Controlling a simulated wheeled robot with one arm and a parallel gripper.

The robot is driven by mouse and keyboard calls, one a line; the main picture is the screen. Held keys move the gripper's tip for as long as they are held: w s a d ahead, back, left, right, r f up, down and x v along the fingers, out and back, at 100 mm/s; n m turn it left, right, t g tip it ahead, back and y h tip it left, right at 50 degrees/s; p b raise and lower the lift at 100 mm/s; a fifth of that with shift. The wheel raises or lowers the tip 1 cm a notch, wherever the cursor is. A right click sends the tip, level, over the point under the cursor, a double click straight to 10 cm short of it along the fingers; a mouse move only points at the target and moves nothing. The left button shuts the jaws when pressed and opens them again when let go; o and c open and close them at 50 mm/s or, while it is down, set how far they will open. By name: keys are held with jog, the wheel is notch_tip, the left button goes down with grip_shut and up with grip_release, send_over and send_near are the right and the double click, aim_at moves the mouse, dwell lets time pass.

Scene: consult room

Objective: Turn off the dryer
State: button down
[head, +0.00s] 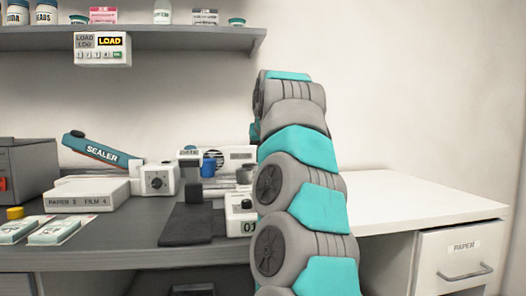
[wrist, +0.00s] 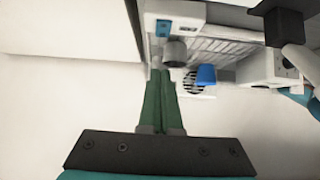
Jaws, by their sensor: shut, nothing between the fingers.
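No label in view reads dryer. A white unit with a round dark fan grille (head: 235,155) stands at the back of the grey desk and may be the dryer. A blue knob-like part (head: 209,163) shows in front of the grille. In the wrist view the grille (wrist: 190,86) and the blue part (wrist: 206,75) lie just right of my fingertips. A grey cylinder (wrist: 175,52) shows just beyond the tips. My gripper (wrist: 160,72) has its green fingers together and empty. I cannot tell if it touches anything. My arm hides the gripper in the head view.
A teal-handled sealer (head: 100,150), a white dial box (head: 157,179) and a paper box (head: 87,195) stand left. A black mat (head: 188,225) lies in front. A box marked 01 (head: 239,224) is partly behind my arm. The white desk top (head: 420,200) at right is clear.

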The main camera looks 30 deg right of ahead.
jog(key=x, duration=0.5)
jog(key=shift+s+f, duration=0.1)
jog(key=shift+s, duration=0.05)
jog(key=shift+a+f, duration=0.1)
jog(key=shift+f, duration=0.55)
jog(key=shift+f+b, duration=0.35)
jog(key=shift+f, duration=0.65)
jog(key=shift+f, duration=0.1)
jog(key=shift+w+f, duration=0.2)
jog(key=shift+w, duration=0.1)
jog(key=shift+w+r, duration=0.1)
